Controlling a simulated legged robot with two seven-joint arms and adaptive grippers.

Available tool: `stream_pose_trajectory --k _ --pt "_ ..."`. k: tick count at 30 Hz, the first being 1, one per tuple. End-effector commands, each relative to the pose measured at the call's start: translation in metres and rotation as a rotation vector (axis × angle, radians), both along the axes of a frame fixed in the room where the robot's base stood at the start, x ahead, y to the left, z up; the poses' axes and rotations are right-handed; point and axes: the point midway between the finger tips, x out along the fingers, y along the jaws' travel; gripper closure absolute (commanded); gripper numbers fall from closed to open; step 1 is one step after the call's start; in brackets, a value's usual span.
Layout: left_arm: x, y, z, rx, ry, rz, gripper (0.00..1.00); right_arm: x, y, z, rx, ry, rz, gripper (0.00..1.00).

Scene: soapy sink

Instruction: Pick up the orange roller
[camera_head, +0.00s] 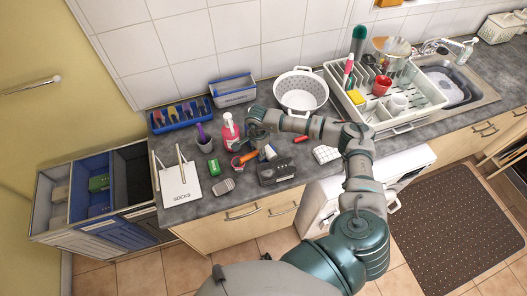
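An orange object that looks like the roller (248,157) lies on the dark countertop, left of the middle of the picture, among small items. My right arm comes up from the bottom and bends left over the counter. Its gripper (256,132) hangs just above the orange object in the picture, next to the pink-red bottle. The gripper is small and dark here, so I cannot tell whether its fingers are open or touch anything. My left gripper is not in view.
A white colander (301,91) and dish rack (428,93) stand behind.

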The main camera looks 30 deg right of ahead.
Motion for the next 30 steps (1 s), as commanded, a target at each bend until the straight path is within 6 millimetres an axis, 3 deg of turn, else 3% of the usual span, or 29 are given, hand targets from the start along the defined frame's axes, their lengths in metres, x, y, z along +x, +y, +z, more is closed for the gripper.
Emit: stream_pose_trajectory --k 1,3,4,19,30 --pt "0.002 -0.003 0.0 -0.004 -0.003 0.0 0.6 0.0 0.002 0.001 0.0 -0.001 0.001 0.8" --pt "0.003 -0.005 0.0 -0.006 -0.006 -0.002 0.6 0.001 0.003 0.001 -0.001 0.0 0.002 0.98" --pt "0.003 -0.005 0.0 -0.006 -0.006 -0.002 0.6 0.001 0.003 0.001 -0.001 0.0 0.002 1.0" --pt "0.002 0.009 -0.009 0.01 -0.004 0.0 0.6 -0.003 0.0 0.006 0.0 -0.003 0.002 1.0" --pt "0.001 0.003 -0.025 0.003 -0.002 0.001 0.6 -0.002 0.002 0.066 0.0 -0.005 0.002 1.0"
